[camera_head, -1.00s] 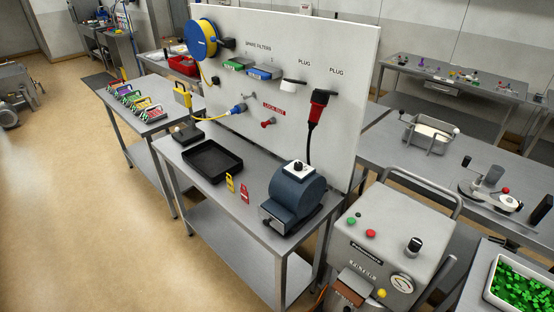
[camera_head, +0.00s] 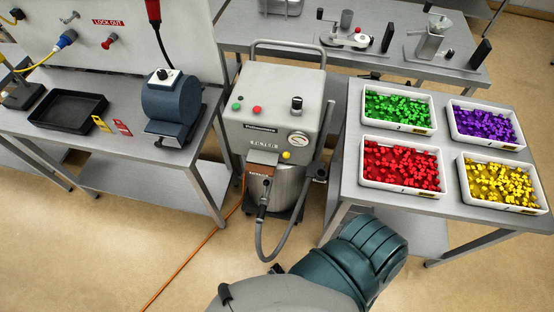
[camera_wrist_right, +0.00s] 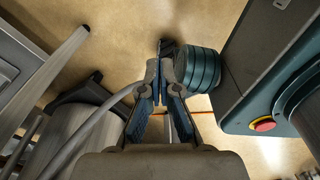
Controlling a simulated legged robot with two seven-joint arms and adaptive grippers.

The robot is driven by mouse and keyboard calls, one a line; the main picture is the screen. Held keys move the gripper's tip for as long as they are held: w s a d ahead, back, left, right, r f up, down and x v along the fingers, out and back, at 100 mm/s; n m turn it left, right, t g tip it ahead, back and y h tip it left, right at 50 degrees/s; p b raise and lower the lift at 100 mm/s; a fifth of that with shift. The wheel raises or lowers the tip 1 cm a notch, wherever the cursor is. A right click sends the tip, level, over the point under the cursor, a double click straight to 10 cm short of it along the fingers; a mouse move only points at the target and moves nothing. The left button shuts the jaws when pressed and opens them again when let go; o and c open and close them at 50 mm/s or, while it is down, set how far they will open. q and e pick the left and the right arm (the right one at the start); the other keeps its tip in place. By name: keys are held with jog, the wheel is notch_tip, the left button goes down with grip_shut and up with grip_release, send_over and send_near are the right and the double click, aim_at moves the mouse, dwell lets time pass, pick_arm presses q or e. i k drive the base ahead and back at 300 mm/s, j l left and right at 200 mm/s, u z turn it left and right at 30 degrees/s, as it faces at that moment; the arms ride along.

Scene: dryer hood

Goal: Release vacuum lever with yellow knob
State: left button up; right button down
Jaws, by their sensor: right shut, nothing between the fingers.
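The grey vacuum unit (camera_head: 272,105) stands on the floor in the middle of the head view. A small yellow knob (camera_head: 286,155) sits low on its front, below the round gauge (camera_head: 297,138). A lever shaft behind the knob cannot be made out. My right gripper (camera_wrist_right: 163,85) shows in the wrist view with its fingers together and nothing visible between them. It points toward the floor, and the yellow knob is not visible in that view. My left gripper is not in view.
A grey hose (camera_head: 262,235) hangs in front of the unit and also shows in the wrist view (camera_wrist_right: 95,125). A table (camera_head: 350,190) with trays of coloured pieces stands right of it. The left bench (camera_head: 95,150) holds a blue machine (camera_head: 170,105). An orange cable (camera_head: 190,257) crosses the floor.

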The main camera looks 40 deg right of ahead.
aim_at(286, 155)
jog(key=z, duration=1.4)
jog(key=j+z, duration=0.25)
jog(key=j, duration=0.25)
